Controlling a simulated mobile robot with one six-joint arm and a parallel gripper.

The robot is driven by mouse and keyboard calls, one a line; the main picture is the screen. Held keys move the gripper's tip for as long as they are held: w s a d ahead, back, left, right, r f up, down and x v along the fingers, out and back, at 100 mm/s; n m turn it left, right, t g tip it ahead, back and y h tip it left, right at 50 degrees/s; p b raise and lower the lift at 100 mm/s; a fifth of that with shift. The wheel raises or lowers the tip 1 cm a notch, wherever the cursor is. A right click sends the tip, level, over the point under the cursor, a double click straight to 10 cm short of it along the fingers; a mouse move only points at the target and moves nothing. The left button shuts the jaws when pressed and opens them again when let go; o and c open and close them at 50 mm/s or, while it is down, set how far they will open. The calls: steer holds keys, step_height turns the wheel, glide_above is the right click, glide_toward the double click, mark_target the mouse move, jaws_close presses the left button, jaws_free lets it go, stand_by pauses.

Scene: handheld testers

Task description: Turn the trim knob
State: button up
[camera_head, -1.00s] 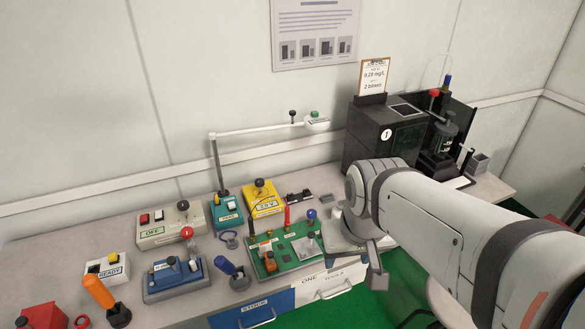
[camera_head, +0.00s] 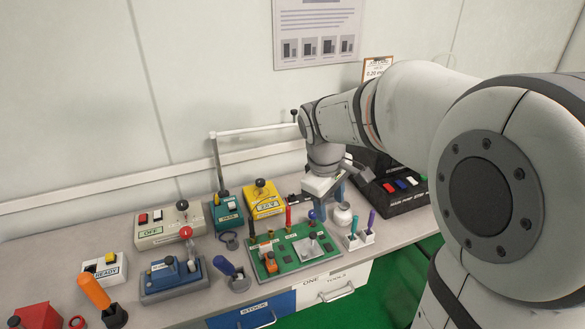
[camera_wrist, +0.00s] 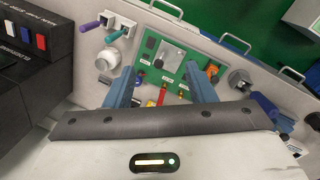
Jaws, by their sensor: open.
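A green circuit board (camera_head: 286,262) lies on the bench, and it also shows in the wrist view (camera_wrist: 150,46). It carries a silver plate (camera_head: 307,247), an orange clip-like part (camera_head: 270,262), a red upright post (camera_head: 288,217) and a blue round-topped part (camera_head: 311,215). I cannot tell which part is the trim knob; the labels are too small to read. My gripper (camera_wrist: 158,68) is open and empty, pointing down above the bench by the board's back right. In the wrist view its blue fingers frame the board, apart from it.
A white round jar (camera_head: 342,216) and small stands with purple and teal handles (camera_head: 359,236) sit right of the board. Yellow (camera_head: 264,203) and teal (camera_head: 228,214) boxes stand behind. A blue lever box (camera_head: 172,276) is left. A black tester (camera_head: 400,192) is partly behind my arm.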

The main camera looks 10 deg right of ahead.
mark_target(312, 212)
steer(key=w+a+f+n+g+h+b, duration=0.1)
steer(key=w+a+f+n, duration=0.1)
steer(key=w+f+n, duration=0.45)
steer(key=w+a+f+n+h+b, duration=0.2)
steer(key=w+f+n, duration=0.15)
steer(key=w, duration=0.65)
steer(key=x, duration=0.8)
steer(key=shift+w+d+f, duration=0.1)
steer(key=shift+w+f, duration=0.1)
steer(key=shift+f, duration=0.2)
steer(key=shift+c, duration=0.2)
steer(key=shift+m, duration=0.3)
steer(key=c, duration=0.9)
